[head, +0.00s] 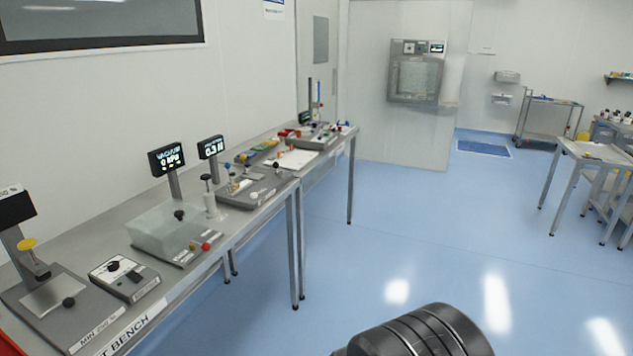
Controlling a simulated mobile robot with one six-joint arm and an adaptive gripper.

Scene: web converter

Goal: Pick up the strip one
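I cannot pick out a strip for certain in the head view. Small coloured items lie around a white sheet (294,159) towards the far end of the long bench, too small to tell apart. A dark ribbed part of my own arm shows at the bottom edge, right of centre, over the floor and apart from the bench. My gripper's fingers are not in view.
The long grey test bench (112,262) runs along the left wall. It bears a clear box tester (170,232), a control box (124,275) and a vacuum display (166,160). Blue floor (420,240) is clear in the middle. Another table (600,151) stands at right.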

